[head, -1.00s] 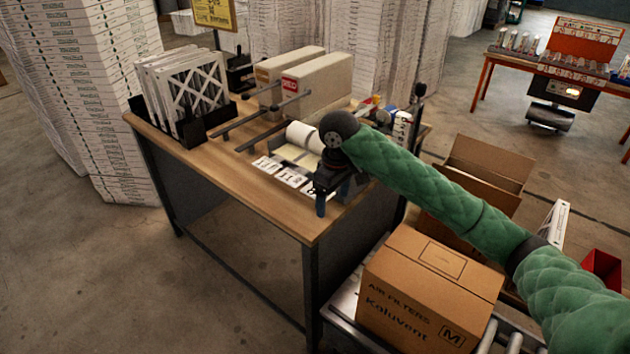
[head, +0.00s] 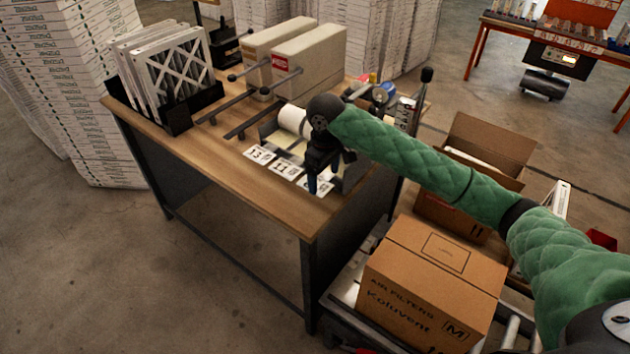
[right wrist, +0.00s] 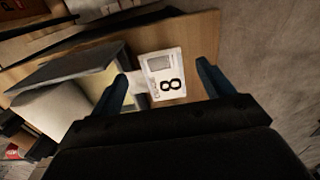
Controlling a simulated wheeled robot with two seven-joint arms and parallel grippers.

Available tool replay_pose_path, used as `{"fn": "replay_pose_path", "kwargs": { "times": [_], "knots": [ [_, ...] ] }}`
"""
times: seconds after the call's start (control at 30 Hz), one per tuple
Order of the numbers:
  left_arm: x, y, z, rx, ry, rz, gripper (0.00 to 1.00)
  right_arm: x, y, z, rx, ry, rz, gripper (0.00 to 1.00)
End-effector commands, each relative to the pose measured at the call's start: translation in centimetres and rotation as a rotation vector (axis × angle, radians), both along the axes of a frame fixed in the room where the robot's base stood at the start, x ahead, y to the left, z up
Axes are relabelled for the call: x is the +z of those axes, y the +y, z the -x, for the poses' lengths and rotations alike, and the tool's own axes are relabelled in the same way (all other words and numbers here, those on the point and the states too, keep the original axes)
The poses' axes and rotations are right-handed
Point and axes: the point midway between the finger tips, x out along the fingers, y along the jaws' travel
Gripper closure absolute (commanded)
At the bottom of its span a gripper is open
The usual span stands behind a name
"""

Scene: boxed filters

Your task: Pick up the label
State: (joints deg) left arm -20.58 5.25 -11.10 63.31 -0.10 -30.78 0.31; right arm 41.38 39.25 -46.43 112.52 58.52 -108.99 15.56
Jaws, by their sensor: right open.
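Several white labels with black print lie in a row on the wooden table's near edge, including one at the row's left end (head: 259,153) and one in the middle (head: 287,168). The right-end label, printed with an 8 (right wrist: 165,76), is partly hidden by my right gripper (head: 318,186) in the head view. My right gripper is open above that label; in the right wrist view the label lies between its two blue fingertips (right wrist: 163,85), with nothing held. My left gripper is not in view.
A label dispenser with a white roll (head: 294,119) stands just behind the labels. Filters (head: 172,75) stand in a black rack at the table's left. A closed carton (head: 430,280) sits on the conveyor at right. The table's front left top is clear.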

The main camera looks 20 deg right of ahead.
Motion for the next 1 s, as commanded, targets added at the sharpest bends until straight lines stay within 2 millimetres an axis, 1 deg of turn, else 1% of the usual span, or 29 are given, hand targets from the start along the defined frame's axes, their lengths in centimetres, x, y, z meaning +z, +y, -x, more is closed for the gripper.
{"fn": "replay_pose_path", "kwargs": {
  "times": [0.13, 0.3, 0.87, 0.97, 1.0],
  "knots": [
    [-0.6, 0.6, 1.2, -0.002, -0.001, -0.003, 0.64, -1.4, 0.0, 0.0, -0.002, 0.002, 0.000, 0.20],
    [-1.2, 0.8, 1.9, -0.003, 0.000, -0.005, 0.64, -2.5, 0.0, 0.0, -0.001, 0.000, 0.000, 0.20],
    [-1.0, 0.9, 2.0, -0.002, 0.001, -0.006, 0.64, -2.6, 0.0, 0.0, -0.001, 0.000, 0.000, 0.20],
    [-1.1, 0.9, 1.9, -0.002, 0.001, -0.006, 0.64, -2.7, 0.0, 0.0, -0.001, 0.000, 0.000, 0.38],
    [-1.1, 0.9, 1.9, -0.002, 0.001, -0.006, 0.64, -2.7, 0.0, 0.0, -0.001, 0.000, 0.000, 0.46]
  ]
}}
